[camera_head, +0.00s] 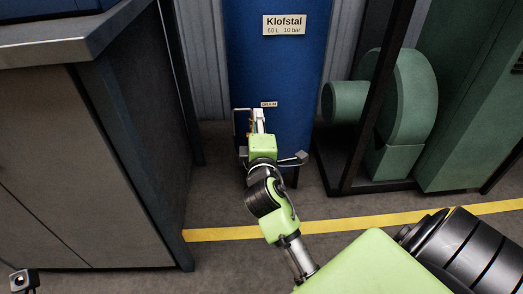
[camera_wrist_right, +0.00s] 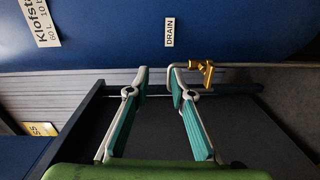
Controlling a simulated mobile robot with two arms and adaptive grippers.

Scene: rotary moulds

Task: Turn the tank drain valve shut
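The tank (camera_head: 280,70) is a tall blue vessel marked Klofstal, with a small DRAIN label (camera_wrist_right: 169,32) low on its face. The drain valve (camera_wrist_right: 204,72) is a brass-coloured fitting with a short handle, right of my fingers in the right wrist view. In the head view my gripper mostly hides it. My right gripper (camera_wrist_right: 158,82) is open, with a clear gap between its two teal and pale fingers. Its right finger is close beside the valve; I cannot tell whether they touch. In the head view the right gripper (camera_head: 259,118) is at the tank's lower front.
A workbench (camera_head: 90,150) stands at the left. A green machine with a round housing (camera_head: 400,95) stands in a dark frame to the right of the tank. A yellow line (camera_head: 370,221) crosses the grey floor, which is open in front of the tank.

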